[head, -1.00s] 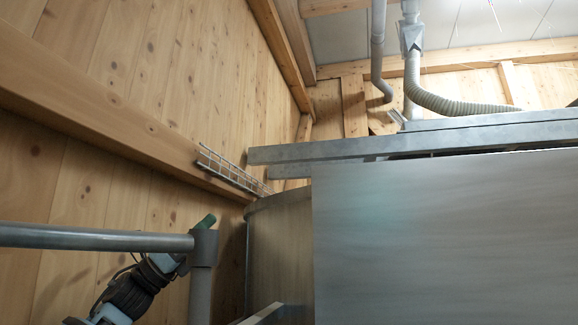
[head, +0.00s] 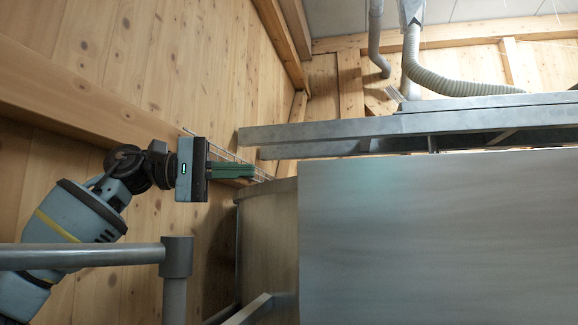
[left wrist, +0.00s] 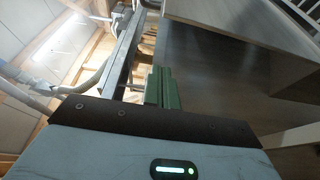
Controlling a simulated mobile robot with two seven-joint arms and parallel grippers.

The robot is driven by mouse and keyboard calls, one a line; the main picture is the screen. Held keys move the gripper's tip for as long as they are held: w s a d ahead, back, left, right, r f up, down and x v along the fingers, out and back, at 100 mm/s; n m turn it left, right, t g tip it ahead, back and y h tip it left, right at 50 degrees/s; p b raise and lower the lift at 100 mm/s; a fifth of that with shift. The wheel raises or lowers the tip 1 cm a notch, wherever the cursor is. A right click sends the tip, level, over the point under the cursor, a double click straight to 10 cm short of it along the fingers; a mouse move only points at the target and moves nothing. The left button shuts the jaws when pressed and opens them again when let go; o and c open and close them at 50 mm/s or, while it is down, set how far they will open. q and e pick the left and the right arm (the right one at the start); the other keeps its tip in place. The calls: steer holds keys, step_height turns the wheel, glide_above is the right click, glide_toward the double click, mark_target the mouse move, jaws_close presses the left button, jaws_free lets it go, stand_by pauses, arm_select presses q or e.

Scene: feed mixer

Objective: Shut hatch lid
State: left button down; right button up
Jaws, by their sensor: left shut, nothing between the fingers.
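A large flat grey metal panel (head: 440,240) fills the right of the head view. I cannot tell for sure whether it is the hatch lid or a wall of the mixer. The curved mixer wall (head: 268,235) shows to its left. My left gripper (head: 251,171) is raised beside the mixer, its green fingers together and empty, pointing right just above the curved wall's rim. The fingers also show in the left wrist view (left wrist: 160,74), in front of a dark metal surface (left wrist: 215,75). My right gripper is out of view.
A grey railing (head: 85,256) with an upright post stands in front of my left arm. Metal beams (head: 330,133) run above the panel. A wooden wall (head: 160,70) stands behind at left. A ribbed hose (head: 450,84) hangs at the back.

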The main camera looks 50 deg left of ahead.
arm_select(q)
steer(key=w+d+p, duration=0.2)
steer(key=w+d, duration=0.3)
steer(key=d, duration=0.3)
steer(key=shift+p, duration=0.3)
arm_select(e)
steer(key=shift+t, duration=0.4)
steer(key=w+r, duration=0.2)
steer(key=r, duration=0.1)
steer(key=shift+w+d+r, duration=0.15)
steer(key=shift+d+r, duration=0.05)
